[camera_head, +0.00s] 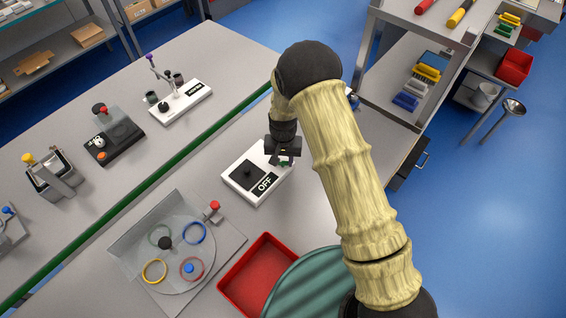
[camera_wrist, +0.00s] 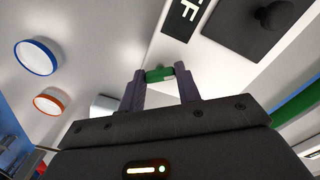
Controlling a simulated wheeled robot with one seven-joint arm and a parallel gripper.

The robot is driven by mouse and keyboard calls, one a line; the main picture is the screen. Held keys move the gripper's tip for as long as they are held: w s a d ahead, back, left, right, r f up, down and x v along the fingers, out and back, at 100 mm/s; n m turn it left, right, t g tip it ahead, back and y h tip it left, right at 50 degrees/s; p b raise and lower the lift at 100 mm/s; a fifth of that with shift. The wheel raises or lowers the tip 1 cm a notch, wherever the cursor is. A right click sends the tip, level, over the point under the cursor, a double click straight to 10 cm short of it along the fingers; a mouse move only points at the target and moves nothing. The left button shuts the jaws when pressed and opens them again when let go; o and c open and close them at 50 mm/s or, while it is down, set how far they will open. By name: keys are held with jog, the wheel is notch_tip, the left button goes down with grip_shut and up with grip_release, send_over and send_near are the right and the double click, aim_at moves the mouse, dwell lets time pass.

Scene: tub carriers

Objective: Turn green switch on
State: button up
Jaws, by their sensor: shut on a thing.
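A white switch box (camera_head: 238,192) stands on the grey bench, with a black plate and black knob (camera_head: 248,172) and a dark label (camera_head: 265,184) reading OFF. The box also shows in the wrist view (camera_wrist: 212,58), with its label (camera_wrist: 184,18) cut off at the top. My gripper (camera_head: 285,161) is over the box's right end. In the wrist view, my gripper (camera_wrist: 160,88) is shut on the small green switch (camera_wrist: 159,74), which sits between the dark purple fingertips. In the head view the switch is mostly hidden by my gripper.
A clear tray (camera_head: 129,255) with coloured rings and a red lever knob (camera_head: 215,206) is left of the box. A red bin (camera_head: 230,277) and a green ribbed round thing (camera_head: 300,285) are in front. Other devices stand behind the green strip (camera_head: 150,183). A metal shelf (camera_head: 400,118) rises at right.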

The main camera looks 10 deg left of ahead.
aim_at(283, 162)
jog(key=n+b, duration=0.3)
jog(key=n, duration=0.3)
jog(key=shift+n, duration=0.3)
jog(key=n+b, duration=0.1)
jog(key=n, duration=0.3)
jog(key=shift+w, duration=0.1)
jog(key=shift+a+n, duration=0.1)
jog(key=shift+n, duration=0.2)
jog(key=o, duration=1)
jog(key=shift+r, duration=0.15)
notch_tip(283, 162, up, 17)
jog(key=b, duration=0.3)
jog(key=shift+r, duration=0.1)
